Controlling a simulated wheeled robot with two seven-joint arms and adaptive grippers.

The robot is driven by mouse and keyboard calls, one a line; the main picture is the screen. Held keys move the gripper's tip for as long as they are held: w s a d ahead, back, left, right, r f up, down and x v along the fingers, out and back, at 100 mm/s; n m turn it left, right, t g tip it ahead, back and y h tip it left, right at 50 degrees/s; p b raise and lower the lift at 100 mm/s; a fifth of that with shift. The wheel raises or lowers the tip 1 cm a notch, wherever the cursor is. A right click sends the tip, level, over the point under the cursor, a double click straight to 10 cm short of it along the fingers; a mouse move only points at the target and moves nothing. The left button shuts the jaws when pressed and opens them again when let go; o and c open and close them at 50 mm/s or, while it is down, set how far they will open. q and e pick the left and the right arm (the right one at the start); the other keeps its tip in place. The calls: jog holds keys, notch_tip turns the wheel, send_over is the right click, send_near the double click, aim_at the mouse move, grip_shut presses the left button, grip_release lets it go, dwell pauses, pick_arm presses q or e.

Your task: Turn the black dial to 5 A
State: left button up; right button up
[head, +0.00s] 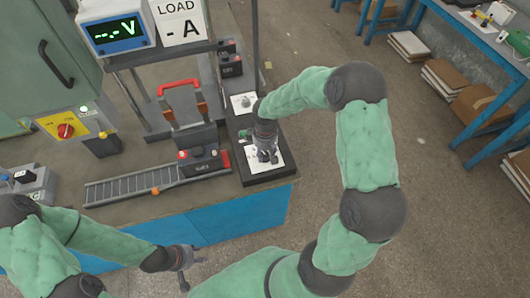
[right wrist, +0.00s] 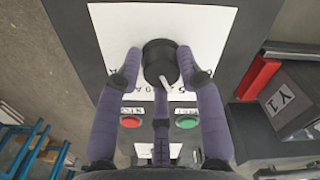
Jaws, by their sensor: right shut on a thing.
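The black dial (right wrist: 157,60) sits on a white labelled plate (right wrist: 110,25) in the right wrist view. My right gripper (head: 266,155) reaches down over the plate at the front of the dark panel. In the right wrist view its purple fingers close around the dial from both sides. In the head view the gripper hides the dial. My left gripper (head: 187,266) is empty in front of the bench, its fingers apart.
Red (right wrist: 131,121) and green (right wrist: 187,122) buttons lie beside the dial plate. A display (head: 112,32) reads "--.- V", and the LOAD sign (head: 181,22) reads "- A". A red-handled device (head: 180,105) and a ribbed rail (head: 130,186) stand left of the panel.

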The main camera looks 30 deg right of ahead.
aim_at(266, 155)
jog(key=shift+s+a+f, duration=0.1)
jog(key=shift+s+f, duration=0.1)
jog(key=shift+s, duration=0.15)
jog(key=o, duration=1.1)
jog(key=shift+r, duration=0.1)
jog(key=shift+w+r, duration=0.1)
jog(key=shift+w, duration=0.05)
jog(key=shift+r, duration=0.25)
notch_tip(266, 155, up, 11)
jog(key=shift+r, duration=0.15)
